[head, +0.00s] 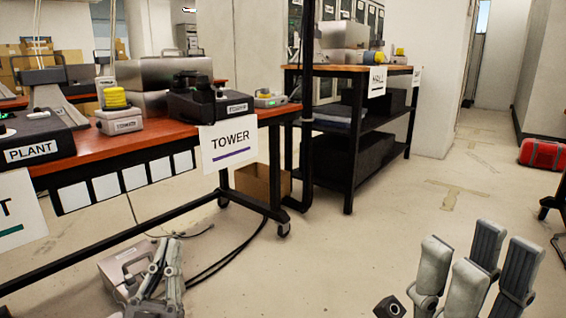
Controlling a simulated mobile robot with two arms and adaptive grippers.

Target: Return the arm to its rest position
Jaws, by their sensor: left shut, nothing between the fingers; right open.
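My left gripper (166,250) is at the bottom left of the head view, low in front of the table. Its grey fingers are together with nothing between them. My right gripper (478,256) is at the bottom right, over the open floor. Its grey fingers point up and stand apart, with nothing seen between them. Most of both arms is out of view.
A wooden-topped table (84,150) with a PLANT phone (38,137), a black phone (208,98) and a TOWER sign (229,143) stands at left. A metal box (118,268) is behind my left gripper. A shelf table (345,70) stands behind. The middle floor is clear.

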